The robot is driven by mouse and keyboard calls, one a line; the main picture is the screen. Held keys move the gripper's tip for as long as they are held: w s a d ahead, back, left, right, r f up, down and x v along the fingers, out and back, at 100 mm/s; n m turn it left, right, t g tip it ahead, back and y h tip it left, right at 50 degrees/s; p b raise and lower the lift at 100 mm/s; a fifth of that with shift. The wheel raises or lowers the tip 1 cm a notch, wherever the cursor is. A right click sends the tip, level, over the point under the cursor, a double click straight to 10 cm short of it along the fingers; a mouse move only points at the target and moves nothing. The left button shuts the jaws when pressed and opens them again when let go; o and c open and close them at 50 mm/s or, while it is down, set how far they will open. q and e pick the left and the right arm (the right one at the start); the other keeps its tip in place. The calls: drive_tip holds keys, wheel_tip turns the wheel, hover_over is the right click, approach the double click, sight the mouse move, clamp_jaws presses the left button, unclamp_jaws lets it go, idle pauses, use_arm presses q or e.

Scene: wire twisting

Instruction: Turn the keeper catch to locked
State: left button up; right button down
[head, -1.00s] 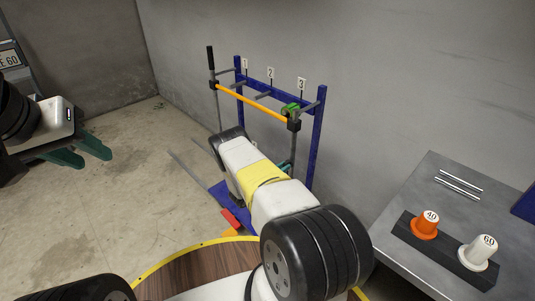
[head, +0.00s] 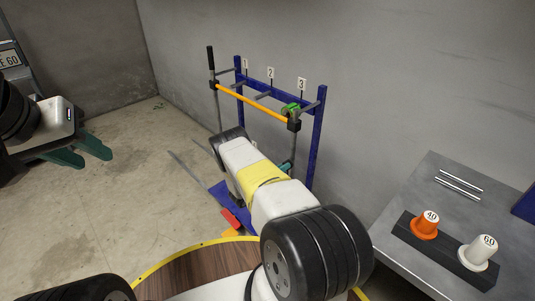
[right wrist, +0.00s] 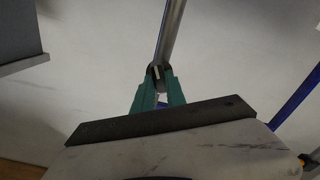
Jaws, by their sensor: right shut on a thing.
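A blue rack (head: 317,140) stands against the wall, carrying an orange bar (head: 250,101) with black end blocks. A small green part (head: 291,107) sits at the bar's right end, below label 3; I cannot tell whether it is the keeper catch or how it is turned. A grey rod (head: 293,146) hangs below the right end block. My right gripper (head: 286,168), mostly hidden by my forearm, is at the rod's lower part. In the right wrist view, its teal fingers (right wrist: 158,84) are shut on the end of a grey rod (right wrist: 171,28). My left gripper (head: 82,154) is open and empty, away from the rack.
A grey table (head: 422,184) at the right holds thin metal rods (head: 458,187), an orange cone marked 40 (head: 426,228) and a white cone marked 60 (head: 478,256). A red piece (head: 230,220) shows by the rack's blue base. The floor at left is clear.

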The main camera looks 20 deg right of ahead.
drive_tip(key=n, duration=1.2)
drive_tip(key=shift+w+a+f, duration=0.1)
drive_tip(key=shift+w+f, duration=0.05)
drive_tip(key=shift+f, duration=0.05)
drive_tip(key=shift+n, duration=0.4)
drive_tip(key=c, duration=1.4)
unclamp_jaws()
drive_tip(key=shift+o, duration=0.2)
drive_tip(key=v, duration=0.7)
drive_tip(key=shift+a, duration=0.35)
